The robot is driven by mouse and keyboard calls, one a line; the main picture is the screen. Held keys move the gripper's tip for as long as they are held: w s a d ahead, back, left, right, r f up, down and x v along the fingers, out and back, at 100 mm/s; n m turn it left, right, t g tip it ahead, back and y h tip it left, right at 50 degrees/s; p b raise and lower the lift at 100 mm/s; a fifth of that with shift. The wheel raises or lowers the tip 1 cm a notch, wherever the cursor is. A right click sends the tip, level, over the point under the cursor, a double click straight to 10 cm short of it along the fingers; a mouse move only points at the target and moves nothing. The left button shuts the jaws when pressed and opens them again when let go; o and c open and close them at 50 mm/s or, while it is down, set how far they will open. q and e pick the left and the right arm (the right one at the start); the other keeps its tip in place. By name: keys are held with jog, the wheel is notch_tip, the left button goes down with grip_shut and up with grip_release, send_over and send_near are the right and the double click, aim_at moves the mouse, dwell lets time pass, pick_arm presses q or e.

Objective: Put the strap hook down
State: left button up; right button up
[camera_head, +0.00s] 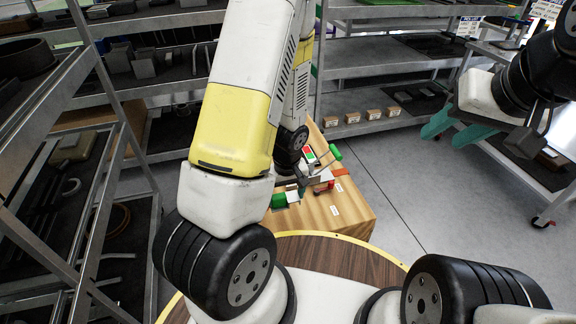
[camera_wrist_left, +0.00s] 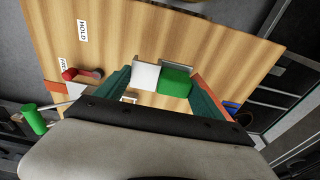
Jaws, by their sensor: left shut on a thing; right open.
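My left gripper (camera_head: 293,188) is low over the wooden-topped bench (camera_head: 345,208) in the head view, partly hidden by its own arm. In the left wrist view its teal fingers stand either side of a block, white (camera_wrist_left: 146,76) at one end and green (camera_wrist_left: 175,82) at the other. The gripper is shut on this block, which I take to be the strap hook. A grey metal piece shows behind the block, close to the wood. I cannot tell whether the block touches the wood. My right gripper (camera_head: 455,128) is open and empty at the upper right, away from the bench.
A red lever (camera_wrist_left: 82,74) and a green handle (camera_wrist_left: 34,118) on a rod are beside the gripper. A "HOLD" label (camera_wrist_left: 82,30) marks bare wood. A round brown table (camera_head: 335,258) is in front; metal shelves (camera_head: 385,70) stand behind.

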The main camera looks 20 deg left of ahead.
pick_arm(q)
jog(key=shift+s+d+r, duration=0.1)
jog(key=shift+s+d, duration=0.15)
jog(key=shift+s, duration=0.05)
jog(key=shift+w+a+f, duration=0.8)
jog(key=shift+w+a, duration=0.1)
jog(key=shift+w, duration=1.55)
jog(key=shift+w+a+f, duration=0.85)
jog(key=shift+w+a, duration=0.05)
jog(key=shift+w, duration=1.55)
jog(key=shift+w+a+f, duration=0.8)
jog(key=shift+w+a, duration=0.1)
jog(key=shift+w, duration=1.55)
jog(key=shift+f, duration=0.2)
jog(key=o, duration=1.5)
jog(key=shift+r, duration=0.1)
